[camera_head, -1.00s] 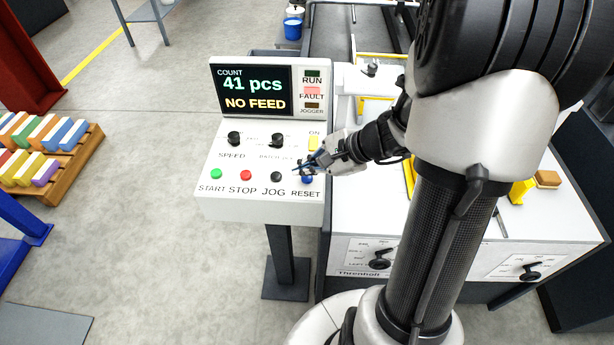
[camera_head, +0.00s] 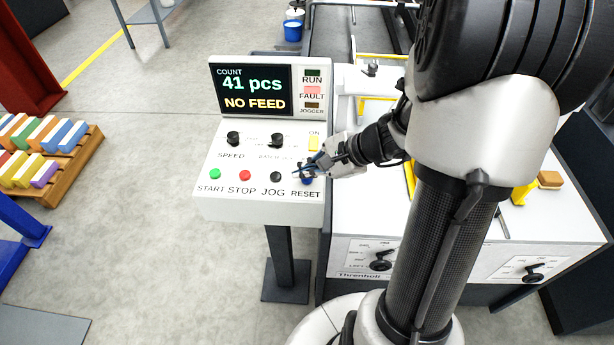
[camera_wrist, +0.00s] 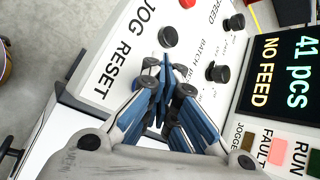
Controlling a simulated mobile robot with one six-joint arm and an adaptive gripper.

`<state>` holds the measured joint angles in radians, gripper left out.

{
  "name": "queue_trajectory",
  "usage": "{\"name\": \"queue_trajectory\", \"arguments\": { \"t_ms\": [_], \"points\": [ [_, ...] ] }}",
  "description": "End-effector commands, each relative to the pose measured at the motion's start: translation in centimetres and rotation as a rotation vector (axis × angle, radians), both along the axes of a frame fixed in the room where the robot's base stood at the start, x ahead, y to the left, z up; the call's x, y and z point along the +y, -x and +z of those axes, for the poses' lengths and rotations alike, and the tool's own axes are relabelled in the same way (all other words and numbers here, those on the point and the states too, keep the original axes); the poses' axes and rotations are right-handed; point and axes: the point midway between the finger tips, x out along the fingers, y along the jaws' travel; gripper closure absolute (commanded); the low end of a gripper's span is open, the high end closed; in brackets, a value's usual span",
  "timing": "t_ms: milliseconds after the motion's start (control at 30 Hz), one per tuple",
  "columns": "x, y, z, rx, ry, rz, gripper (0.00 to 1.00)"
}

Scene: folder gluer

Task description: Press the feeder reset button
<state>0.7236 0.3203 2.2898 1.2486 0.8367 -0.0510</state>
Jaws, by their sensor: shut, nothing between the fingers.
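The control panel (camera_head: 222,205) carries a blue RESET button (camera_head: 306,181) at the right end of its button row, above the RESET label. My gripper (camera_head: 300,173) is shut and empty, its fingertips pointing left just above and beside the blue button. In the wrist view my gripper (camera_wrist: 165,75) shows its blue fingers closed together over the panel near the RESET label (camera_wrist: 106,88). The display (camera_head: 250,90) reads 41 pcs and NO FEED, and the FAULT lamp (camera_head: 312,90) is lit pink.
The black JOG (camera_head: 275,177), red STOP (camera_head: 245,175) and green START (camera_head: 215,174) buttons sit left of RESET. The white machine table (camera_head: 360,215) lies to the right.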

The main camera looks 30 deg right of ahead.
Motion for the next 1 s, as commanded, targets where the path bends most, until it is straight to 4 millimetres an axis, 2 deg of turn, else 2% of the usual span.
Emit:
{"name": "queue_trajectory", "arguments": {
  "t_ms": [667,1000],
  "points": [
    [0.0,0.0,-0.4,0.000,0.000,0.000,1.00],
    [0.0,0.0,1.2,0.000,0.000,0.000,1.00]
  ]
}}
